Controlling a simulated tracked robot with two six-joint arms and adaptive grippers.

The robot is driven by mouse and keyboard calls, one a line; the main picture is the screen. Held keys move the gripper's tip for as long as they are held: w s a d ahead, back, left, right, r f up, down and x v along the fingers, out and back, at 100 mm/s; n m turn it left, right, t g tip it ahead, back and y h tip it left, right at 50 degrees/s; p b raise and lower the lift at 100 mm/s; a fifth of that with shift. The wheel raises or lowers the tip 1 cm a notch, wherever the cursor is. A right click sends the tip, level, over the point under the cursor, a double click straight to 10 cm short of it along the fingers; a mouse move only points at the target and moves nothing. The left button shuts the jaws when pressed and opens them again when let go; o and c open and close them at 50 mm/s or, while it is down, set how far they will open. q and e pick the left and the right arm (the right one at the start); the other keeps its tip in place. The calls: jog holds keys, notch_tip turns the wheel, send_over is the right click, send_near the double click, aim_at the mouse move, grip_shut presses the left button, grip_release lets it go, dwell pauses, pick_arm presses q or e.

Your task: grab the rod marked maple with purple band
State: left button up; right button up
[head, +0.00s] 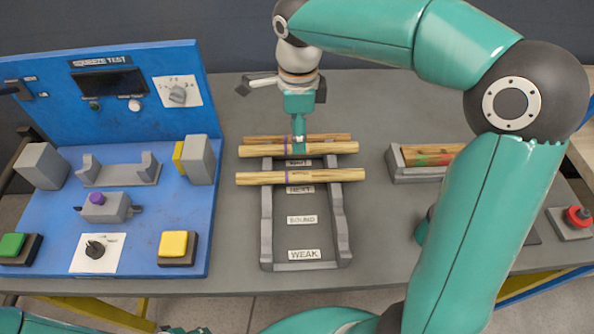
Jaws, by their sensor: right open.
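Two pale rods with a narrow purple band lie crosswise on a grey rack (267,225): a front rod (325,175) and a rear rod (335,148). A browner rod (335,137) lies just behind them. No wood name is legible on any rod, so I cannot tell which is marked maple. My right gripper (299,143) points down at the middle of the rear pale rod, open, its tips at or just above that rod and hiding part of it. Contact cannot be judged. Part of my left arm shows at the bottom left edge; its gripper (186,330) is cut off.
The rack has labels, including NEXT and WEAK, and its front part is empty. A blue test station (150,225) with grey blocks and buttons stands left. A grey tray (402,172) with brownish wood pieces and a red button (577,215) are right, partly behind my right arm.

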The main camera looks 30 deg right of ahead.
send_over(301, 173)
jog(key=f, duration=0.8)
jog(key=shift+w+a+f, duration=0.2)
jog(key=shift+a+f, duration=0.05)
jog(key=shift+f, duration=0.1)
jog(key=shift+s+d+f+p, duration=0.1)
jog(key=shift+f+p, duration=0.2)
jog(key=shift+f, duration=1.05)
jog(key=shift+s+d+f+p, duration=0.1)
jog(key=shift+f+p, duration=0.15)
jog(key=shift+f, duration=1.1)
grip_shut()
